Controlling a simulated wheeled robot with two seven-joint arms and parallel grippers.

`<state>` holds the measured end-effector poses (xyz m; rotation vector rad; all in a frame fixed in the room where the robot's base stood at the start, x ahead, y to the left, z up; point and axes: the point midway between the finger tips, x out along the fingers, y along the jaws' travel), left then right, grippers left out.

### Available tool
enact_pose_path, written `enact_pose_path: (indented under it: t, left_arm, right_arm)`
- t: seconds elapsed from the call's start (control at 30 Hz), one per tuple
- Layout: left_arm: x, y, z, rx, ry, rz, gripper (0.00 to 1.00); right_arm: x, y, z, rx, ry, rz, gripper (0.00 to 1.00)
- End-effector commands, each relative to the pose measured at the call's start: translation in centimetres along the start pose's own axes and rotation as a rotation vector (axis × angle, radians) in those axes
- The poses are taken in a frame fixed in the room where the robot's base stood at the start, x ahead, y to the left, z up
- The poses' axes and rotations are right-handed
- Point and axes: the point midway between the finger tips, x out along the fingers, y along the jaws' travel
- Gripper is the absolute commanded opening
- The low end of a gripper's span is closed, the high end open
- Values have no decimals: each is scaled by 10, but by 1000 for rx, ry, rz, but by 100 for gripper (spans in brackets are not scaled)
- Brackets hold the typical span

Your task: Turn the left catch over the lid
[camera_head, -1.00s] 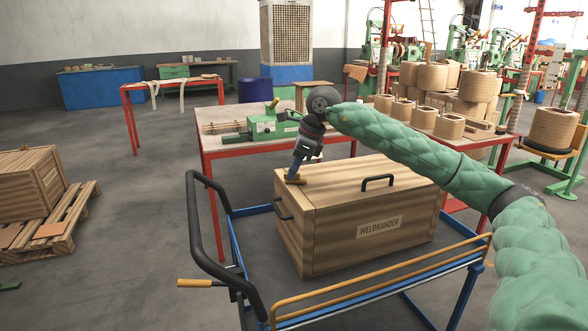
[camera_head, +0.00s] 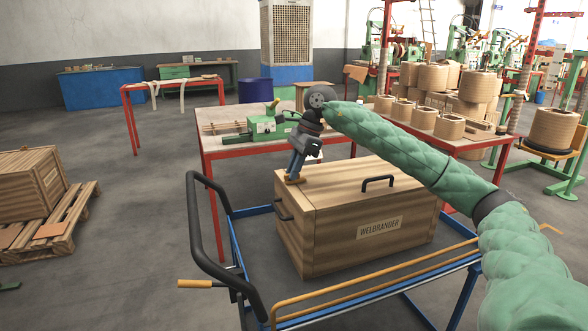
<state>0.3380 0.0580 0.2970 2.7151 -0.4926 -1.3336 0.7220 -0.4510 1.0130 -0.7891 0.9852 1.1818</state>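A wooden crate (camera_head: 335,246) with a closed lid (camera_head: 345,190) and a "WELBRANDER" label stands on a blue-framed cart. The left catch (camera_head: 294,181) is a small brown wooden piece at the left end of the lid, partly hidden by my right gripper. My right gripper (camera_head: 293,175) points down with its fingertips at the catch, seemingly touching it. The fingers are too small and overlapped to show whether they are open or shut. My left gripper is not in view.
A black handle (camera_head: 378,181) stands up from the lid and another sticks out of the crate's left end. The cart has a black push bar (camera_head: 194,225) and a yellow rail (camera_head: 370,283). A red-legged workbench (camera_head: 222,150) stands close behind the crate.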

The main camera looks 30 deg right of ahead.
Motion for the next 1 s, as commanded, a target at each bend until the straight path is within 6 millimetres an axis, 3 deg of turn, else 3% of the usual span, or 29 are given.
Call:
enact_pose_path:
  t: [0.1,0.47,0.8,1.0]
  left_arm:
    - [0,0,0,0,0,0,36]
    - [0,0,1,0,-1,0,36]
    - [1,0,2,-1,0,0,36]
    - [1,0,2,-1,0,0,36]
  right_arm:
    - [0,0,0,1,0,-1,33]
    - [-6,0,0,1,-1,-2,33]
    - [-55,0,0,1,-2,-2,33]
    - [-74,-1,0,2,-1,-1,33]
